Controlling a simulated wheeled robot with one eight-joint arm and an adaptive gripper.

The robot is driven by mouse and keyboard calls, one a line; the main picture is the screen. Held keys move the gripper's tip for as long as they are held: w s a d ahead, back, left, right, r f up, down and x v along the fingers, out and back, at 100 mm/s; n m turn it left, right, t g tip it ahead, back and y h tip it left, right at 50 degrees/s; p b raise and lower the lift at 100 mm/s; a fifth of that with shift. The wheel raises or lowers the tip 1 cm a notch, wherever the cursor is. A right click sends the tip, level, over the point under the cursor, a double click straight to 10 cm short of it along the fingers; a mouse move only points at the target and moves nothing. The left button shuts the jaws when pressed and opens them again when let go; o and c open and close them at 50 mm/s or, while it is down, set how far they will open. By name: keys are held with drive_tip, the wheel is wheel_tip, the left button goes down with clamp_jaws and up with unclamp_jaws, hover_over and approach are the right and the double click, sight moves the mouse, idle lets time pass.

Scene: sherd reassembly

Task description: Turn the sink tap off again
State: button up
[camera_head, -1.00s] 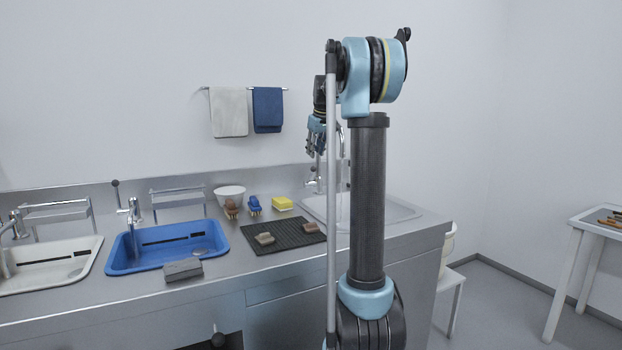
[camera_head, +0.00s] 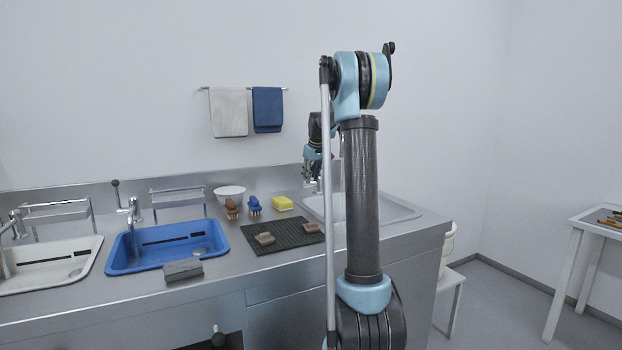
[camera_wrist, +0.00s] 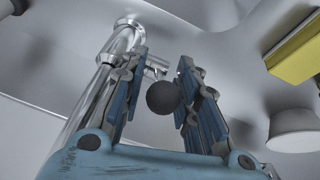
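The chrome sink tap (camera_wrist: 118,52) stands behind the right-hand sink (camera_head: 398,210). In the head view my gripper and arm hide most of it. In the wrist view its lever ends in a dark round knob (camera_wrist: 163,97). My gripper (camera_wrist: 162,80) has its two blue fingers apart, one on each side of the knob. The knob lies close to the right finger, with a small gap to the left one; contact is unclear. In the head view my gripper (camera_head: 311,172) is low at the tap, left of my upright arm link. I cannot tell whether water runs.
Towels (camera_head: 228,112) hang on the wall.

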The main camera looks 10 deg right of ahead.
clamp_jaws()
